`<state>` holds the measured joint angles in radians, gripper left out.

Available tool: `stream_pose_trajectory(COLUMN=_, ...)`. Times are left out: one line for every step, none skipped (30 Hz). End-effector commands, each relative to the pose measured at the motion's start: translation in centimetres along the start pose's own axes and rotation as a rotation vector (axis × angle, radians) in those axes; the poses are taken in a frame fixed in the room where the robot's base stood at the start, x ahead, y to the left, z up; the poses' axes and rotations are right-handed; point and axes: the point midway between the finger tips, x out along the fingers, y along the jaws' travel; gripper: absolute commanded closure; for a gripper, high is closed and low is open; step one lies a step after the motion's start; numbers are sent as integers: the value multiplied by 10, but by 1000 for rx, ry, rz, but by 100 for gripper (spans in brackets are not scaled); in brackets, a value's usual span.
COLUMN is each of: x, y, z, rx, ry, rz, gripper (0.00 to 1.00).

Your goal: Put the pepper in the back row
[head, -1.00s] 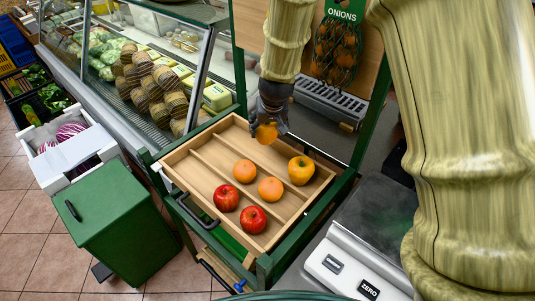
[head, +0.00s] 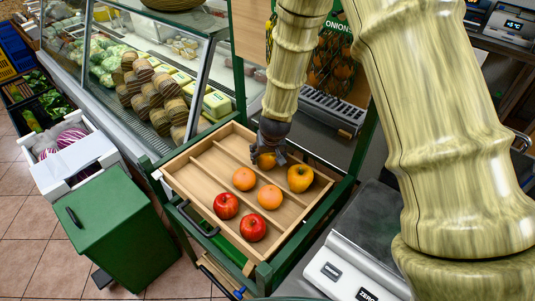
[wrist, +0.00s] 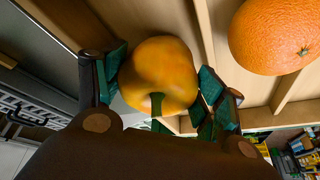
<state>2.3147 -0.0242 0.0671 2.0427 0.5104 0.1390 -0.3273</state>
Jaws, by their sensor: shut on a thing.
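My gripper (head: 268,152) is shut on a yellow-orange pepper (wrist: 160,75) with a green stem. In the wrist view the fingers press it from both sides. In the head view the held pepper (head: 266,161) is at the back row of the wooden tray (head: 200,173), low down; whether it touches the floor of the row I cannot tell. Another yellow-orange pepper-like item (head: 300,178) sits in the back row, to the right of my gripper.
Two oranges (head: 244,179) lie in the middle row and two red apples (head: 226,205) in the front row. Thin wooden dividers separate the rows. A green post (head: 363,140) rises behind the tray, and a scale (head: 345,272) stands at right front.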

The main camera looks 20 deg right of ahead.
Motion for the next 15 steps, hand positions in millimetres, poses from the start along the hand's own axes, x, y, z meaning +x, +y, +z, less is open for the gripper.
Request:
stream_pose_trajectory(x=0, y=0, z=0, rx=0, ry=1, rz=0, gripper=55)
stream_pose_trajectory(x=0, y=0, z=0, rx=0, ry=1, rz=0, gripper=55)
stream_pose_trajectory(x=0, y=0, z=0, rx=0, ry=1, rz=0, gripper=55)
stream_pose_trajectory(x=0, y=0, z=0, rx=0, ry=1, rz=0, gripper=55)
stream_pose_trajectory(x=0, y=0, z=0, rx=0, ry=1, rz=0, gripper=55)
stream_pose_trajectory(x=0, y=0, z=0, rx=0, ry=1, rz=0, gripper=55)
stream_pose_trajectory(x=0, y=0, z=0, rx=0, ry=0, rz=0, gripper=55)
stream_pose_trajectory(x=1, y=0, z=0, rx=0, ry=0, rz=0, gripper=55)
stream_pose_trajectory(x=2, y=0, z=1, rx=0, ry=0, rz=0, gripper=55)
stream_pose_trajectory(x=2, y=0, z=1, rx=-1, ry=0, rz=0, gripper=26)
stream_pose_trajectory(x=2, y=0, z=0, rx=-1, ry=0, rz=0, gripper=21)
stream_pose_trajectory(x=2, y=0, z=1, rx=0, ry=0, rz=0, gripper=14)
stream_pose_trajectory(x=2, y=0, z=0, rx=0, ry=0, rz=0, gripper=8)
stream_pose_trajectory(x=2, y=0, z=0, rx=0, ry=0, rz=0, gripper=8)
stream_pose_trajectory(x=2, y=0, z=0, rx=0, ry=0, rz=0, gripper=8)
